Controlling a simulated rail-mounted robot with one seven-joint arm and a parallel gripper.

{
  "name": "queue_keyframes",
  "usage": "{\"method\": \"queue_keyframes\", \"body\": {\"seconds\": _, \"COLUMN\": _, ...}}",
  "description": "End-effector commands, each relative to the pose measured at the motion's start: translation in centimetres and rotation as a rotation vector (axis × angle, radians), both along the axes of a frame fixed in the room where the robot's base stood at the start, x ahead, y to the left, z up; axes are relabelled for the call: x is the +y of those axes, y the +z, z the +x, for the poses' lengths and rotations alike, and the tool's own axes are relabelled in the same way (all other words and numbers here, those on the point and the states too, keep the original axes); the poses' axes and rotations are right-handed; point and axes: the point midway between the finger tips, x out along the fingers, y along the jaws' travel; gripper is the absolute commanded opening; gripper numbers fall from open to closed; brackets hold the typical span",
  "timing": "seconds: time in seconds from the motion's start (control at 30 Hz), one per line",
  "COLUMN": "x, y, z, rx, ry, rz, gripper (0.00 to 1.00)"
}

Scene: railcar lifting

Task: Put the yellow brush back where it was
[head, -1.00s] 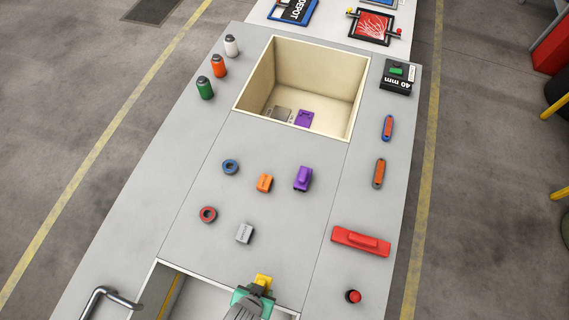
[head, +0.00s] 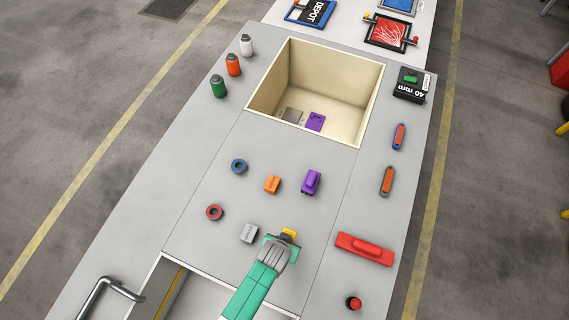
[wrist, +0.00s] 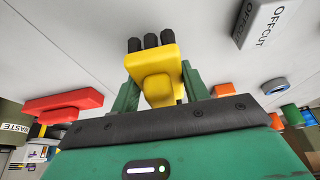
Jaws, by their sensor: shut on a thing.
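The yellow brush (wrist: 155,68) is between the two green fingers of my gripper (wrist: 158,92) in the wrist view, with dark bristle tufts at its far end. In the head view only a small yellow part of the brush (head: 289,233) shows past my gripper (head: 279,244), which hides the rest. My gripper is shut on the brush, over the grey worktop (head: 215,245) to the right of a grey offcut block (head: 250,233). I cannot tell whether the brush touches the worktop.
An orange block (head: 272,184) and a purple block (head: 311,182) stand farther back. Blue (head: 239,166) and red (head: 214,212) rings lie left. An open cream bin (head: 373,105) is behind; an open drawer is in front.

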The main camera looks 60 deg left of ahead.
Motion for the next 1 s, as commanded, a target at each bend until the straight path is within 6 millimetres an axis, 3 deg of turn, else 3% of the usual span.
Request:
{"method": "queue_keyframes", "body": {"seconds": 0.2, "x": 0.0, "y": -3.2, "z": 0.0, "rx": 0.002, "ry": 0.000, "rz": -0.001, "gripper": 0.20}}
{"method": "queue_keyframes", "body": {"seconds": 0.53, "x": -0.1, "y": -3.7, "z": -0.1, "rx": 0.000, "ry": 0.000, "rz": 0.000, "gripper": 0.20}}
{"method": "queue_keyframes", "body": {"seconds": 0.57, "x": -0.1, "y": -3.7, "z": -0.1, "rx": 0.001, "ry": 0.000, "rz": -0.001, "gripper": 0.47}}
{"method": "queue_keyframes", "body": {"seconds": 0.67, "x": -0.1, "y": -3.6, "z": -0.1, "rx": 0.001, "ry": 0.000, "rz": -0.001, "gripper": 0.67}}
{"method": "queue_keyframes", "body": {"seconds": 1.0, "x": -0.2, "y": -2.9, "z": -0.2, "rx": 0.000, "ry": 0.000, "rz": 0.000, "gripper": 0.67}}
